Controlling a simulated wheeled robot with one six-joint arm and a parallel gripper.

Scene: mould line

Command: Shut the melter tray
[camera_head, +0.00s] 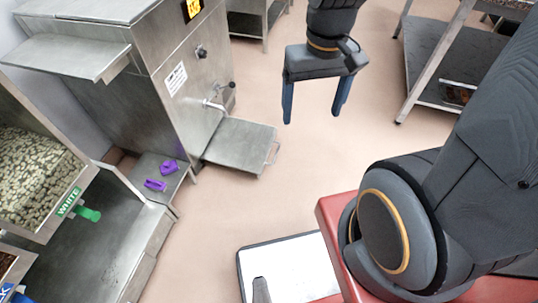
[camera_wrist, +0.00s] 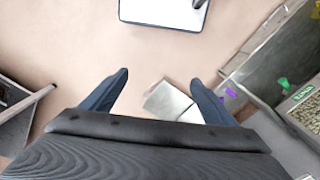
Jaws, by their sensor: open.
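The melter tray (camera_head: 240,143) is a flat grey metal plate with a handle (camera_head: 272,152) on its right side. It stands out level from the lower front of the steel melter (camera_head: 165,85), below the spout. My gripper (camera_head: 313,112) is open and empty, up and to the right of the tray in the head view, with blue fingers pointing down. In the wrist view, the tray (camera_wrist: 168,100) shows between and beyond my fingers (camera_wrist: 160,78), partly hidden by the right finger and the gripper body. My gripper appears apart from the tray.
Two purple objects (camera_head: 160,177) lie on a low steel shelf left of the tray. A bin of pale pieces (camera_head: 35,165) labelled WHITE stands at the left. A metal table (camera_head: 430,75) stands at the right. The floor (camera_head: 300,175) between is clear.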

